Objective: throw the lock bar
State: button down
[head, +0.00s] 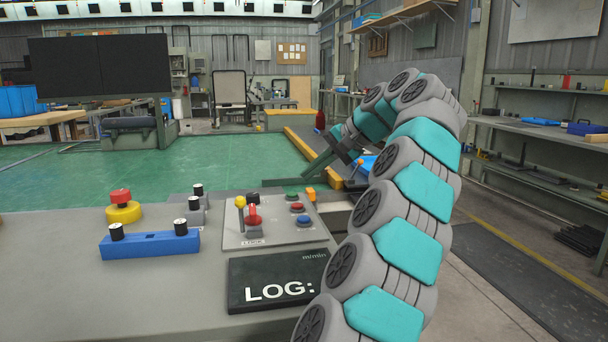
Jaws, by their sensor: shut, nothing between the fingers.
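A grey control plate (285,236) lies on the grey bench top. On it stands a small red-topped lever (253,215) on a grey base, with a small label in front that seems to read LOCK. A lever with a yellow knob (240,202) stands just to its left. I cannot tell for sure which part is the lock bar. My gripper (341,153) is beyond the plate to the upper right, small and dark at the end of my curled arm. It is shut and empty, apart from the levers. My arm hides part of the area behind it.
A blue block with black knobs (150,244), a yellow-and-red button (122,207) and a black LOG sign (280,282) are nearby. The green floor beyond is mostly open.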

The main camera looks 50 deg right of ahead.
aim_at(241, 203)
jog(key=k+l, duration=0.2)
jog(key=k, duration=0.3)
jog(key=k+l, duration=0.2)
jog(key=k, duration=0.25)
